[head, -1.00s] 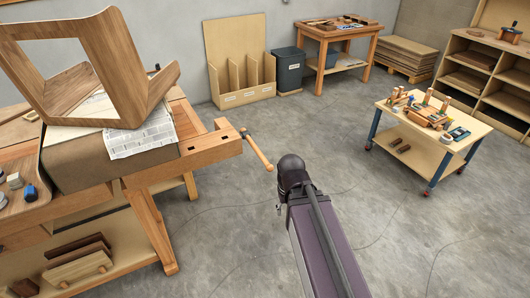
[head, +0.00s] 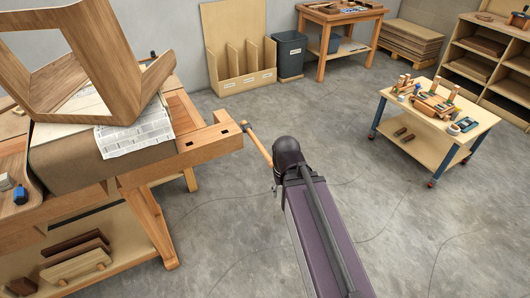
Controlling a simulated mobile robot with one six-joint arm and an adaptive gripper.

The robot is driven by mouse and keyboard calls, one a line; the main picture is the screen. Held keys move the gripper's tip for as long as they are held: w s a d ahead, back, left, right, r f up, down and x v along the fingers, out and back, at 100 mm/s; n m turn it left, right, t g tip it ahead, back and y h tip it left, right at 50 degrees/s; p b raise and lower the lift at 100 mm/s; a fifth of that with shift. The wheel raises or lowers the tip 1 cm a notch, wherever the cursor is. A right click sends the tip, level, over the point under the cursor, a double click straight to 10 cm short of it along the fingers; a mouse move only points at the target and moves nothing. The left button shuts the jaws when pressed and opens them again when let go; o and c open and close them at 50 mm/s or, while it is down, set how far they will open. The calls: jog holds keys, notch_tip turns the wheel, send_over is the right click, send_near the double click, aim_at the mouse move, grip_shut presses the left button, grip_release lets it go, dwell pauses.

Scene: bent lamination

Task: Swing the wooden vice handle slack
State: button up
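The wooden vice handle (head: 257,144) is a slim bar on the end of the vice jaw (head: 213,146) at the bench's right end. It slants down to the right from a small knob at its upper end. Its lower end meets or passes behind the dark end of my arm in the head view. My gripper is not visible; the arm's dark joint and purple link cover that area. Whether anything touches the handle cannot be told.
The workbench (head: 151,218) carries a bent wooden frame (head: 107,45) and a printed sheet (head: 135,133). A wheeled cart (head: 448,145) with tools stands at the right. A slotted wooden rack (head: 240,86) and a grey bin (head: 290,57) stand by the wall. The concrete floor between is clear.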

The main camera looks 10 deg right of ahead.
jog(key=shift+o, duration=0.2)
jog(key=shift+w+a+f+b, duration=0.15)
jog(key=shift+w+f+b, duration=0.25)
jog(key=shift+f+b, duration=0.1)
jog(key=m+t+y+b, duration=0.3)
jog(key=t+y+b, duration=0.5)
jog(key=y+b, duration=1.25)
send_near(264, 153)
jog(key=s+d+r+h+b, duration=0.1)
jog(key=d+r+h+b, duration=0.2)
jog(key=d+h+b, duration=0.15)
jog(key=shift+s+a+r+h, duration=0.2)
jog(key=shift+a+h, duration=0.1)
jog(key=shift+a+b, duration=0.1)
jog(key=shift+b, duration=0.2)
jog(key=b+x, duration=0.1)
jog(key=x, duration=1.2)
jog(key=shift+a+f, duration=0.1)
jog(key=shift+a, duration=0.2)
